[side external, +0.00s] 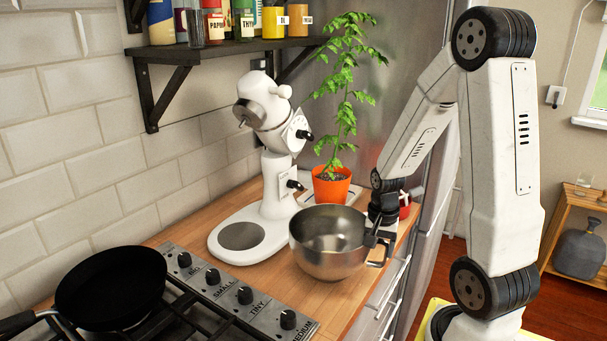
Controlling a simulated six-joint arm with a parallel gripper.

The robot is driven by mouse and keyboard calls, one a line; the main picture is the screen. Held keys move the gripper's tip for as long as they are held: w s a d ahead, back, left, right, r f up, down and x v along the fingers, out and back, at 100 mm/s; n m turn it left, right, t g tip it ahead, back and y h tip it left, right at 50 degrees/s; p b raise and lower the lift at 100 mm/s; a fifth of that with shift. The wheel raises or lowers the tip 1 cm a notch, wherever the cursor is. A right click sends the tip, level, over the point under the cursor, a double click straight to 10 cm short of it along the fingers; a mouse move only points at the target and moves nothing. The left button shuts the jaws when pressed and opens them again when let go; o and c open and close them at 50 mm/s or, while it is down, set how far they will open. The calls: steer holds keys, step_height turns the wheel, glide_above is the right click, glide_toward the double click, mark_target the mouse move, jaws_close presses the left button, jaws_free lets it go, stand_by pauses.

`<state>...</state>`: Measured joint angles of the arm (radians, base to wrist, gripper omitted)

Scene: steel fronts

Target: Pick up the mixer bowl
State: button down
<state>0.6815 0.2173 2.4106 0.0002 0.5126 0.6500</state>
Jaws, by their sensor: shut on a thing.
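The mixer bowl (325,258) is a shiny steel bowl, upright and empty as far as I can see, near the front edge of the wooden counter. My gripper (376,240) is at the bowl's right side and is shut on it, by the rim and handle there. The exact grip of the fingertips is partly hidden by their dark shape. I cannot tell whether the bowl's base touches the counter or is slightly above it.
The white stand mixer (275,195), head tilted up, stands behind left of the bowl. A potted plant (331,188) stands behind it. A black pan (110,288) sits on the stove at left. A spice shelf (220,47) hangs above.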

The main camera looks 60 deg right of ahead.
steer(key=shift+r, duration=0.35)
stand_by(0.5)
steer(key=shift+w+r, duration=0.1)
steer(key=shift+r, duration=4.65)
